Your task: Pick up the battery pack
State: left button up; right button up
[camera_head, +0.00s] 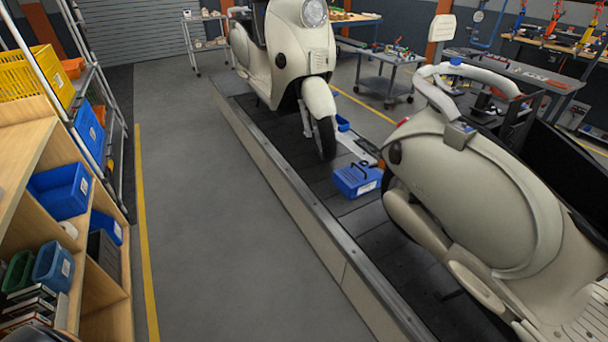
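A blue box with a white label and what looks like a dark handle (357,180) sits on the dark slat conveyor (330,205), between two cream scooters. It may be the battery pack, but I cannot tell for sure at this size. A smaller blue item (343,124) shows behind it, beside the front wheel of the far scooter. Neither of my grippers is in view.
The far scooter (282,58) and near scooter (470,180) stand on the raised conveyor. A wooden shelf (105,295) with bins, including a blue bin (60,190), lines the left. The grey floor (215,230) between is clear. A grey cart (388,85) stands behind.

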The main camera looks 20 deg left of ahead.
aim_at(355, 180)
jog(key=j+z, duration=0.1)
jog(key=z, duration=0.6)
jog(key=i+j+z, duration=0.15)
jog(key=j+z, duration=0.25)
jog(key=j, duration=0.2)
jog(key=i+j+z, duration=0.1)
jog(key=j+z, duration=0.25)
jog(key=j, duration=0.3)
jog(key=j+z, duration=0.4)
jog(key=j, duration=0.25)
